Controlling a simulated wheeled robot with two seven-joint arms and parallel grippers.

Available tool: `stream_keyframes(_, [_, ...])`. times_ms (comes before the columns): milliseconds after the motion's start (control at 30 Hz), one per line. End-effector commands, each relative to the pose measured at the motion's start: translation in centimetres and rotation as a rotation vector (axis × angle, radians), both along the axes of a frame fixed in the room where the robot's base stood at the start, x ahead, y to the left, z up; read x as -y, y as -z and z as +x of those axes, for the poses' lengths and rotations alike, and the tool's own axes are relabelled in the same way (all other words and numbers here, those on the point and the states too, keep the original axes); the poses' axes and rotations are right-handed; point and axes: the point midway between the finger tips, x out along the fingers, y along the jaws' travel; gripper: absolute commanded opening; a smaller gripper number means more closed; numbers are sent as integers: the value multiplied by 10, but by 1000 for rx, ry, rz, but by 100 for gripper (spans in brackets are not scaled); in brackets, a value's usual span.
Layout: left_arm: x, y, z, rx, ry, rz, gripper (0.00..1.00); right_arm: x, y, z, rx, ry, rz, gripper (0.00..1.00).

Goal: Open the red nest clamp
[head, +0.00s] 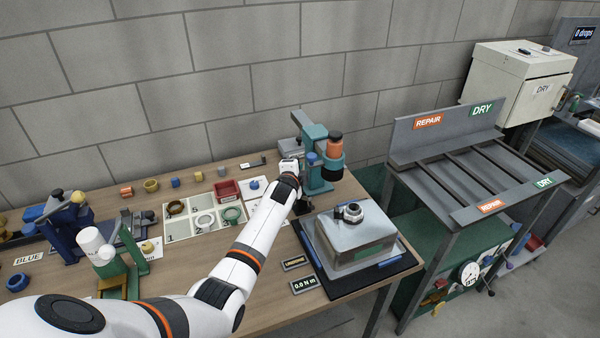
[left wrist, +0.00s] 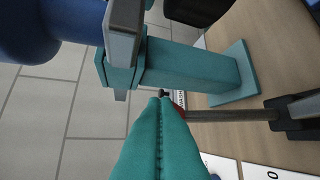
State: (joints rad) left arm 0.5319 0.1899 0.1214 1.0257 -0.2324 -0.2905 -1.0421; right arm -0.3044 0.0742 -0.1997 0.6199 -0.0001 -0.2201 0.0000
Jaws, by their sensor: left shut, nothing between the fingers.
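A teal bench press or stand (head: 318,172) with an orange, black-capped cylinder stands at the back of the bench; its teal column (left wrist: 200,72) fills much of the left wrist view. My left gripper (head: 300,203) is beside its left side, mostly hidden by my wrist in the head view. In the left wrist view its teal fingers (left wrist: 160,102) are pressed together and empty. A small dark red part (left wrist: 178,100) shows just behind the fingertips, on a rod (left wrist: 225,116) running to a black block. I cannot tell whether this is the red nest clamp or how it stands. My right gripper is out of view.
A grey block (head: 352,240) sits on a black mat right of my arm. A red bin (head: 227,191) and a tray of rings (head: 178,232) lie left. A blue clamp fixture (head: 68,235) stands far left. A sorting rack (head: 470,175) stands right.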

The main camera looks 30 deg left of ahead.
Motion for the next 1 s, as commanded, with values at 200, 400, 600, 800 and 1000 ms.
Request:
stream_keyframes(200, [-22, 1, 15, -52, -2, -60, 0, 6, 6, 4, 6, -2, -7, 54])
stream_keyframes(400, [-31, 10, 24, -80, 0, -99, 0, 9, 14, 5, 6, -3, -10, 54])
stream_keyframes(600, [-37, 14, 29, -76, 1, -100, 0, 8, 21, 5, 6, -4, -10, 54])
stream_keyframes(800, [-39, 17, 31, -78, 1, -101, 0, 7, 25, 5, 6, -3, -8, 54])
stream_keyframes(1000, [-39, 16, 32, -77, 2, -101, 0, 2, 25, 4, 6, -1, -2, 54])
